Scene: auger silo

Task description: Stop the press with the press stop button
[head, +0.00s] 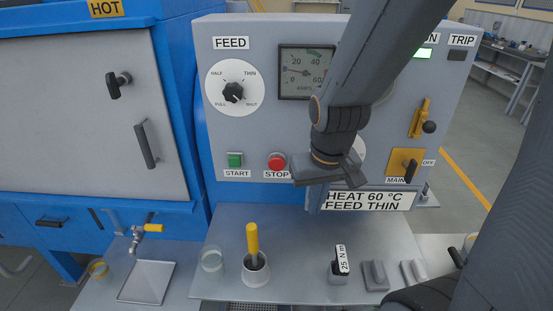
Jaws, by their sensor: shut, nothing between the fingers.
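The red stop button (277,161) sits on the grey control panel (225,125), with a STOP label below it. The green start button (235,160) is to its left, above a START label. My gripper (318,174) is shut and empty in front of the panel, just right of the stop button in the picture. My arm hides part of the panel, including most of a second dial to the right.
The feed dial (233,92) and an amps gauge (307,72) are above the buttons. The main switch (410,170) and a yellow lever (420,118) are at right.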

